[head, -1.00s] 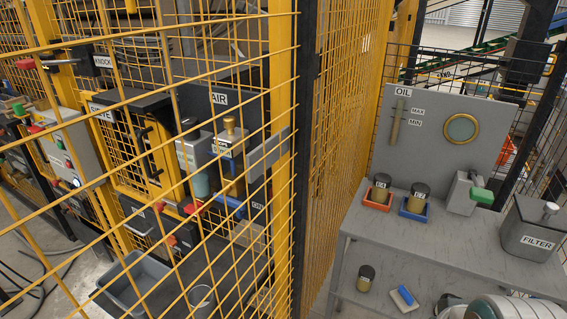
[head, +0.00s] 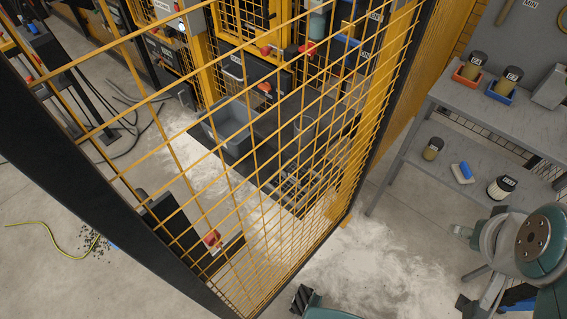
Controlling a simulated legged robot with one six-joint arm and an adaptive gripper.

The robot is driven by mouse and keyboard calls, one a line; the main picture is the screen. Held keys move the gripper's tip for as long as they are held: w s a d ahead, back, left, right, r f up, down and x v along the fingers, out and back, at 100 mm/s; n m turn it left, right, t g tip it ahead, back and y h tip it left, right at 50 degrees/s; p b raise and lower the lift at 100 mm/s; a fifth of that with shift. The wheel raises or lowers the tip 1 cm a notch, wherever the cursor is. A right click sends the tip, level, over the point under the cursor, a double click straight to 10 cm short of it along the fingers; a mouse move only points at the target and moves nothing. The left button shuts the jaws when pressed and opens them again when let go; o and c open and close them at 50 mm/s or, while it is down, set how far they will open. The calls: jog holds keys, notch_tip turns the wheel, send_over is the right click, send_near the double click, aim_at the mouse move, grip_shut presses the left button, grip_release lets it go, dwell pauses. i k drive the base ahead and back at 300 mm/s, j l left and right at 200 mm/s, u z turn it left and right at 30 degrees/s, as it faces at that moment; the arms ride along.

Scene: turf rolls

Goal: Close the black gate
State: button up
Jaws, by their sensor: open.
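A large black-framed panel with yellow wire mesh stands close in front of me in the head view; it looks like the black gate (head: 108,212). Its thick black bar slants across the lower left, and its far upright (head: 402,92) rises at the right of the mesh. I see the machine through the mesh. I cannot tell how far the gate stands from its closed position; no join or latch shows clearly.
A grey bench (head: 455,92) with jars in red and blue trays stands at the right; its lower shelf holds more items. Behind the mesh are a grey bin (head: 228,128) and a dark box with a red knob (head: 211,238). A yellow cable (head: 52,236) lies at left.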

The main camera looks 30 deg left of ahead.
aim_at(162, 239)
jog(key=k+j+z, duration=0.2)
jog(key=k+j, duration=0.2)
jog(key=k+j+z, duration=0.15)
jog(key=k+j, duration=0.15)
jog(key=k, duration=0.35)
jog(key=k+j+z, duration=0.15)
jog(key=j, duration=0.3)
jog(key=k+j+z, duration=0.2)
jog(key=j, duration=0.25)
jog(key=j+z, duration=0.1)
jog(key=j, duration=0.3)
jog(key=k+j+z, duration=0.1)
jog(key=j, duration=0.3)
jog(key=i+j, duration=0.15)
jog(key=j, duration=0.15)
jog(key=i+j+z, duration=0.1)
jog(key=k, duration=0.1)
jog(key=j+z, duration=0.05)
